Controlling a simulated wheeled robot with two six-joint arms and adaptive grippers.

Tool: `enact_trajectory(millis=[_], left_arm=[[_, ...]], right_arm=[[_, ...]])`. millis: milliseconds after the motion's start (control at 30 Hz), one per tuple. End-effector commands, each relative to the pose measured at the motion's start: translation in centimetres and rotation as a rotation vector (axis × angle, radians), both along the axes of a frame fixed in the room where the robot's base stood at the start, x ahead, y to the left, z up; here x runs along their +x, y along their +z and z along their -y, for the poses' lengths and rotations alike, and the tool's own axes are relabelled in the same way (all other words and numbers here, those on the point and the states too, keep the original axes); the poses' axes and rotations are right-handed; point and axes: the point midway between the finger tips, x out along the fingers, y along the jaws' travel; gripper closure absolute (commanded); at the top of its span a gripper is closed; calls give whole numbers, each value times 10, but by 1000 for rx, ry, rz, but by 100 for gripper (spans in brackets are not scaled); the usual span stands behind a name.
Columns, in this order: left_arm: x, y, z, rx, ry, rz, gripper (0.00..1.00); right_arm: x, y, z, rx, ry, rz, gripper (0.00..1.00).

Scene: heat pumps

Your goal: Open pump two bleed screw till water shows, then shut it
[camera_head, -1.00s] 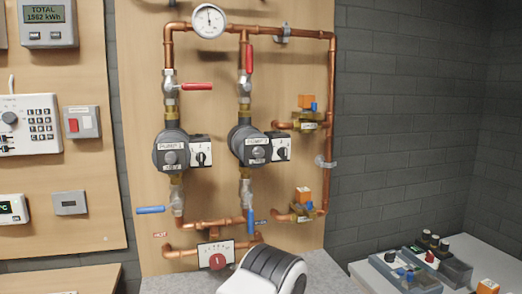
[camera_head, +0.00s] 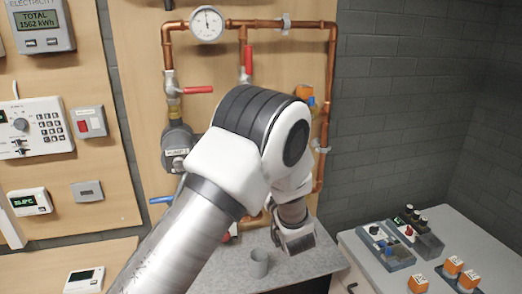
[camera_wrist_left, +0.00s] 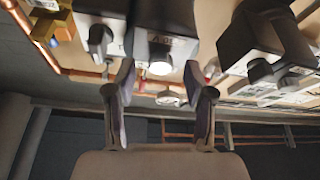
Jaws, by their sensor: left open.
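Pump two (camera_wrist_left: 165,30) shows upside down in the left wrist view, its label only partly legible. A pale round screw (camera_wrist_left: 160,68) stands out at its middle, by the label. My left gripper (camera_wrist_left: 165,92) is open, its two fingertips just to either side of the screw in the picture and the space between them empty. I cannot tell if they touch the pump. Pump two's control knob (camera_wrist_left: 98,42) is left of the fingers. In the head view my left arm hides pump two, and I cannot make out the left fingertips. My right gripper is not in view.
Pump one (camera_head: 176,142) stands left of my arm. Copper pipe (camera_head: 331,85), a gauge (camera_head: 207,24) and red valve handles (camera_head: 198,90) are close around. A bench with small devices (camera_head: 387,245) stands at right.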

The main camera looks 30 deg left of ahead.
Motion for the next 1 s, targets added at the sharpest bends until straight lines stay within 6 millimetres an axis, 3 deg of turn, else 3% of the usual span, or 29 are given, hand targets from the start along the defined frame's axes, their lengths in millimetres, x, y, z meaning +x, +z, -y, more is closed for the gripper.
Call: enact_trajectory(millis=[333, 400, 500, 767, 1000], left_arm=[[6, 4, -9, 2, 0, 0, 47], [6, 4, -9, 1, -1, -1, 71], [6, 4, -9, 1, -1, -1, 100], [6, 4, -9, -2, -1, 5, 100], [6, 1, -9, -40, -1, 53, 100]], right_arm=[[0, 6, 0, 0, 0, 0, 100], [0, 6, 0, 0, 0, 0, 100], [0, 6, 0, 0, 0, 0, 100], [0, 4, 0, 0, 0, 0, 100], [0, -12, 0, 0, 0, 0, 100]])
